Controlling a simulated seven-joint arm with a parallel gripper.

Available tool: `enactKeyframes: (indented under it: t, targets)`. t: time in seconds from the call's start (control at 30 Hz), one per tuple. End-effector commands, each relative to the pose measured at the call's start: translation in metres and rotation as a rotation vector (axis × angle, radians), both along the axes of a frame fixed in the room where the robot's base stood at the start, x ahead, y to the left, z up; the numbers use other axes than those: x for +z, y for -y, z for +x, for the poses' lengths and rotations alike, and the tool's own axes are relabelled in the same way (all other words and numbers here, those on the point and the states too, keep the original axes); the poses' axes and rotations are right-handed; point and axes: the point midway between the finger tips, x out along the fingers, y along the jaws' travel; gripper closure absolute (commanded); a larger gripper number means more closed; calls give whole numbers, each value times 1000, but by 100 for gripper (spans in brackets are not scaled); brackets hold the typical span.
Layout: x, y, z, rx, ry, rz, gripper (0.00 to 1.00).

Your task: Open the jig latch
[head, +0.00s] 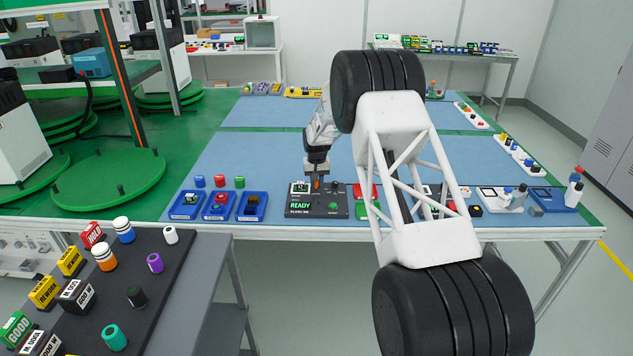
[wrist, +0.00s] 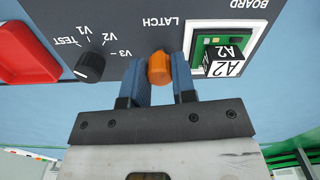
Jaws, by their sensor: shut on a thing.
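The jig (head: 330,207) is a dark panel on the blue table mat, with a green "READY" display in the head view. Its orange latch (wrist: 158,68) sits by the "LATCH" label in the wrist view. My gripper (wrist: 166,75) points down at the panel, with its two blue fingers on either side of the latch, shut on it. In the head view my gripper (head: 317,179) is over the jig, and the orange latch shows small between the fingers.
In the wrist view a black selector knob (wrist: 90,67) marked TEST, V1, V2, V3 and a red tray (wrist: 28,52) lie left of the latch. A green board (wrist: 215,58) with an "A2" block lies right. Blue trays (head: 251,206) stand left of the jig.

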Motion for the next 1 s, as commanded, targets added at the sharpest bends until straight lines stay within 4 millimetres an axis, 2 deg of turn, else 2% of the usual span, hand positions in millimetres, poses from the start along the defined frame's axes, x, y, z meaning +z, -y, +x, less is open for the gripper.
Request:
enactKeyframes:
  t: [0.5,0.73,1.0]
  targets:
    - [2,0,1,-457,3,1,99]
    - [2,0,1,-577,2,1,99]
    - [1,0,1,-625,3,1,98]
